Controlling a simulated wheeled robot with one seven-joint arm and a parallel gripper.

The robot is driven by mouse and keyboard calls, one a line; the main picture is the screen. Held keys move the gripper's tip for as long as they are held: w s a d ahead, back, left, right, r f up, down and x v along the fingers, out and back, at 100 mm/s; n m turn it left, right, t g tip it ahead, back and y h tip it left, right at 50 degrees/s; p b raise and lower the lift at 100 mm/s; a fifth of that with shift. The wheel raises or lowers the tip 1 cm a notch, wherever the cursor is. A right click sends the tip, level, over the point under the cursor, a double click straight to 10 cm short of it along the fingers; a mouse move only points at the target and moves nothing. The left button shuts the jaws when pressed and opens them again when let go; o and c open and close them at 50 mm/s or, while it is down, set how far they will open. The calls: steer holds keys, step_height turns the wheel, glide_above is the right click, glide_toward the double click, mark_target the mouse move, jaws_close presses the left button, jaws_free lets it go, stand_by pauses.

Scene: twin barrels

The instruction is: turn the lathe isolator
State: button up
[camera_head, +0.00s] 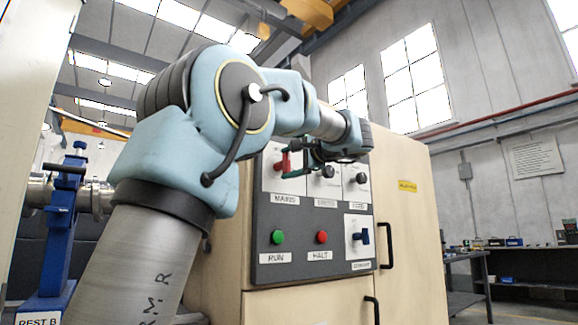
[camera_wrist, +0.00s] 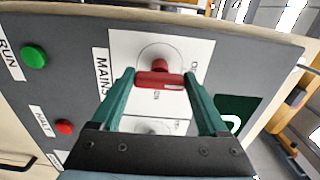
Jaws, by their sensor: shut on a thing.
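A control panel (camera_head: 299,225) on a cream cabinet holds a red rotary handle (camera_head: 283,162) above a label reading MAINS. In the wrist view the red handle (camera_wrist: 160,79) stands out from a round dial on a white plate (camera_wrist: 121,48). My gripper (camera_wrist: 158,80) has its two green fingers at opposite ends of the handle's crossbar, shut on it. The crossbar lies roughly level between the fingertips in the wrist view. Small position marks sit around the dial, too small to read surely. In the head view my gripper (camera_head: 291,163) partly hides the handle.
Two dark knobs (camera_head: 328,172) (camera_head: 361,178) sit right of the handle. Black cabinet handles (camera_head: 386,245) stick out. A blue stand (camera_head: 60,225) is at the left.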

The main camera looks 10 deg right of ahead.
steer(key=o, duration=1.2)
steer(key=shift+o, duration=0.2)
steer(key=v, duration=1)
steer(key=shift+s+d, duration=0.2)
steer(key=shift+s, duration=0.15)
